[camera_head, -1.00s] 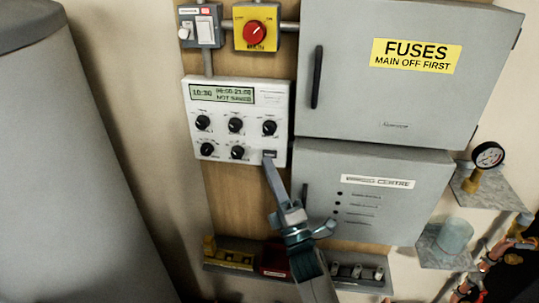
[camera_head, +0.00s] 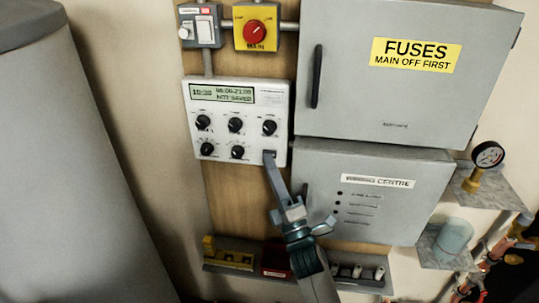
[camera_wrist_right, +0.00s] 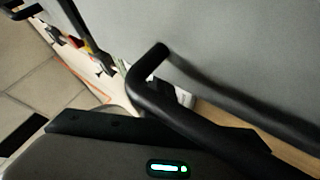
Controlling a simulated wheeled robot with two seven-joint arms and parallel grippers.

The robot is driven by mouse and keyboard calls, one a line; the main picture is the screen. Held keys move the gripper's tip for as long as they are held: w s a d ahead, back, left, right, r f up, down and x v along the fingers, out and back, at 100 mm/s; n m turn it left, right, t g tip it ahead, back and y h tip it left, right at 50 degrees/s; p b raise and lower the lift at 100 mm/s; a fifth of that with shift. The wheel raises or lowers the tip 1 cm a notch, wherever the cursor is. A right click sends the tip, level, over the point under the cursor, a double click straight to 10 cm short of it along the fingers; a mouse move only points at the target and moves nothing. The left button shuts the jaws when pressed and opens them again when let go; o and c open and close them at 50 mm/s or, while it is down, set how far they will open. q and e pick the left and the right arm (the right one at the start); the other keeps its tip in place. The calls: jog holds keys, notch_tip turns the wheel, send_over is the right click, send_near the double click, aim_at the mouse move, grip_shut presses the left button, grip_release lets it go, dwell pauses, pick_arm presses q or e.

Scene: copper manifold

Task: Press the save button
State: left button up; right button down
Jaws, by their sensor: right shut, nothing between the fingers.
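The white controller box (camera_head: 238,110) hangs on the wooden board, with a green display (camera_head: 222,94), several black knobs and a small dark button at its lower right corner. The display's lower line reads NOT SAVED. My right gripper (camera_head: 269,157) is shut and empty, reaching up from below. Its tip lies over the button and covers most of it in the head view. I cannot tell whether the tip touches or presses it. The wrist view does not clearly show the button or fingertips. My left gripper is out of view.
The grey fuse cabinet (camera_head: 400,105) and a lower grey cabinet (camera_head: 385,225) stand close on the right, with protruding black handles. A yellow main switch (camera_head: 257,28) is above. A grey tank (camera_head: 70,160) fills the left. A shelf (camera_head: 215,262) with small items runs below.

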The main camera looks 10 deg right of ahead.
jog(key=shift+w+d+r, duration=0.15)
jog(key=shift+d+r, duration=0.1)
jog(key=shift+r, duration=0.3)
dwell(0.9)
jog(key=shift+a+f, duration=0.1)
jog(key=shift+f, duration=0.1)
dwell(0.3)
jog(key=shift+s+a+f, duration=0.1)
jog(key=shift+s+a, duration=0.25)
jog(key=shift+s, duration=0.45)
jog(key=shift+s+a+f, duration=0.15)
jog(key=shift+s+a, duration=0.2)
jog(key=shift+s, duration=0.45)
jog(key=shift+s+a+f, duration=0.1)
jog(key=shift+s+a, duration=0.25)
jog(key=shift+s, duration=0.45)
